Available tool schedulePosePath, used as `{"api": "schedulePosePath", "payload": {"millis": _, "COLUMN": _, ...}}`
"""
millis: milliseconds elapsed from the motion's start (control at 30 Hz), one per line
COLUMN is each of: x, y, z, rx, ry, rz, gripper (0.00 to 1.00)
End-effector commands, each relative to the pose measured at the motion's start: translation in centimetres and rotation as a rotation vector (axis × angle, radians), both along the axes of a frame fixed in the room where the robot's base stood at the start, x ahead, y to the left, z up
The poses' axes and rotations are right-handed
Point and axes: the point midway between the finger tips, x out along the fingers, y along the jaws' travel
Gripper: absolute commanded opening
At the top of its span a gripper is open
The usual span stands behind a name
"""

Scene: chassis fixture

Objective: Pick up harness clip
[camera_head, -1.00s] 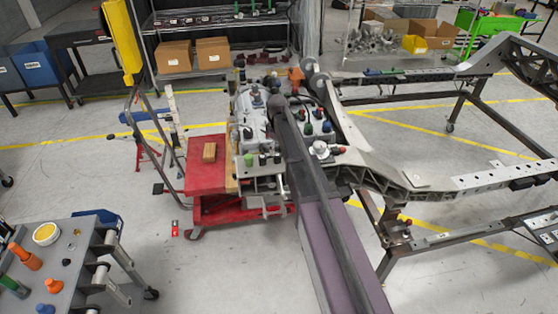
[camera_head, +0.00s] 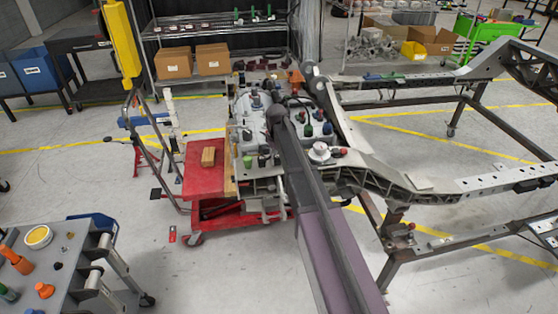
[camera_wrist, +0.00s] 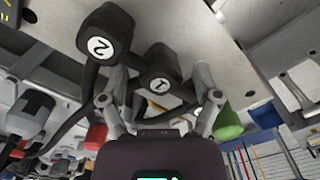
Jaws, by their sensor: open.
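Two black clip-like parts on dark cables show in the wrist view, one marked 2 (camera_wrist: 103,45) and one marked 1 (camera_wrist: 158,80). I cannot tell for certain which is the harness clip. My gripper (camera_wrist: 160,101) is open, with one grey finger on each side. The part marked 1 is in the gap between the fingers; contact is not clear. The part marked 2 lies up and left, outside the fingers. In the head view my arm reaches over the chassis fixture, and the arm hides the gripper and these parts.
The grey chassis frame (camera_head: 395,183) runs right of my arm. A red cart (camera_head: 206,176) with a wooden block (camera_head: 208,156) stands to its left. In the wrist view a green part (camera_wrist: 228,122) is near the right finger. A tool table (camera_head: 70,258) stands front left.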

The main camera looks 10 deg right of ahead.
Motion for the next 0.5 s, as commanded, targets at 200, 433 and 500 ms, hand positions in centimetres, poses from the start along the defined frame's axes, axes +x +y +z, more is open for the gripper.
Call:
{"api": "schedulePosePath", "payload": {"millis": 200, "x": 0.0, "y": 0.03, "z": 0.0, "rx": 0.0, "ry": 0.0, "rz": 0.0, "gripper": 0.78}}
{"api": "schedulePosePath", "payload": {"millis": 433, "x": -0.01, "y": 0.05, "z": 0.0, "rx": 0.0, "ry": 0.0, "rz": 0.001, "gripper": 0.16}}
{"api": "schedulePosePath", "payload": {"millis": 500, "x": -0.01, "y": 0.05, "z": -0.01, "rx": 0.0, "ry": 0.0, "rz": 0.001, "gripper": 0.15}}
